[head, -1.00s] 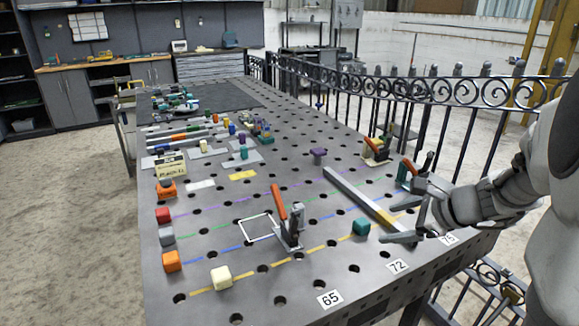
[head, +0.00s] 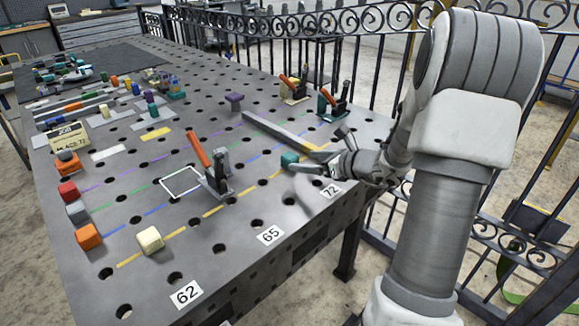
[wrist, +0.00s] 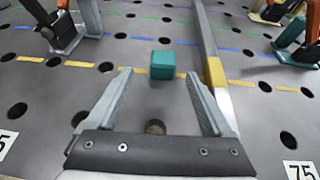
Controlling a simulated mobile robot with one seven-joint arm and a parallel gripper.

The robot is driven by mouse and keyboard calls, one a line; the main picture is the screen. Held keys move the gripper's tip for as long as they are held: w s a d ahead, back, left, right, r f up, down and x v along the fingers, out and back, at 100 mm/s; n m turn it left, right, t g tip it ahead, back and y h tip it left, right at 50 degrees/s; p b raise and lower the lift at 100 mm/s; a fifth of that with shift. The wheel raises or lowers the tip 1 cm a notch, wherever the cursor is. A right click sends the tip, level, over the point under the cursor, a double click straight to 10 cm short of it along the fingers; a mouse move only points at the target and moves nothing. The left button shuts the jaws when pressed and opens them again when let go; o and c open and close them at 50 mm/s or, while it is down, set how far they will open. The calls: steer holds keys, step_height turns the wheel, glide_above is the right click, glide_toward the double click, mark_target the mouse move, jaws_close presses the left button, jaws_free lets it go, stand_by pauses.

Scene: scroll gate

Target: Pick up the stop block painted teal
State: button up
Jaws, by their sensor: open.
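The teal stop block (head: 289,159) sits on the perforated table near the yellow dashed line, left of a long grey bar. In the wrist view the teal block (wrist: 163,65) lies just beyond my fingertips, roughly centred between them and a little left. My gripper (wrist: 158,75) is open and empty, with its fingers pointing toward the block. In the head view my gripper (head: 305,175) is low over the table at the block's near right side and partly blurred. The block does not touch the fingers in the wrist view.
The long grey bar with a yellow band (wrist: 214,70) runs close to the right finger. A toggle clamp with an orange handle (head: 210,165) stands to the left. Cream (head: 150,239), orange (head: 89,236), grey (head: 77,212) and red (head: 68,191) blocks stand at the left edge.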

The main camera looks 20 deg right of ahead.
mark_target(295, 158)
steer(key=x, duration=0.2)
steer(key=b+x, duration=0.1)
steer(key=x, duration=0.4)
steer(key=shift+w+d+f+b, duration=0.1)
steer(key=shift+w+d+b, duration=0.1)
steer(key=shift+w+b, duration=0.1)
jaws_close()
